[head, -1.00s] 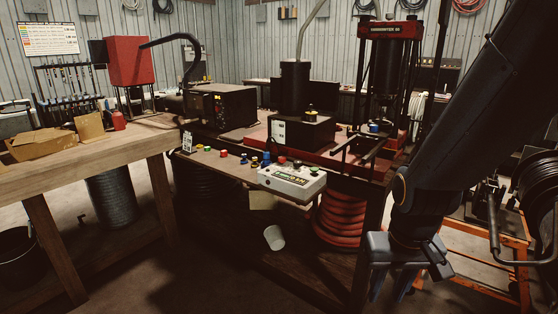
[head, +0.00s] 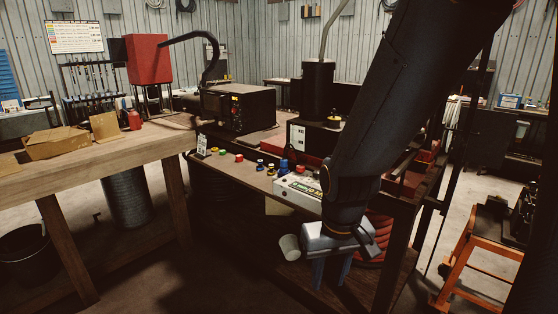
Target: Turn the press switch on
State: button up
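A pale control box (head: 297,190) with a labelled sloping face sits at the front edge of the bench; my arm hides its right part. I cannot tell for sure which control is the press switch. A black box (head: 238,107) with small lit controls on its front stands farther back on the bench. My gripper (head: 331,277) points down in front of the bench, below and to the right of the control box and apart from it. Its two blue-grey fingers are spread with a gap, and nothing shows between them.
A wooden table (head: 90,158) stands at left. A white cup (head: 290,247) is behind the gripper, on the lower shelf. An orange cart (head: 467,262) stands at right.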

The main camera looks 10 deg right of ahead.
aim_at(300, 169)
jog(key=z, duration=0.25)
jog(key=i, duration=0.6)
jog(key=z, duration=0.5)
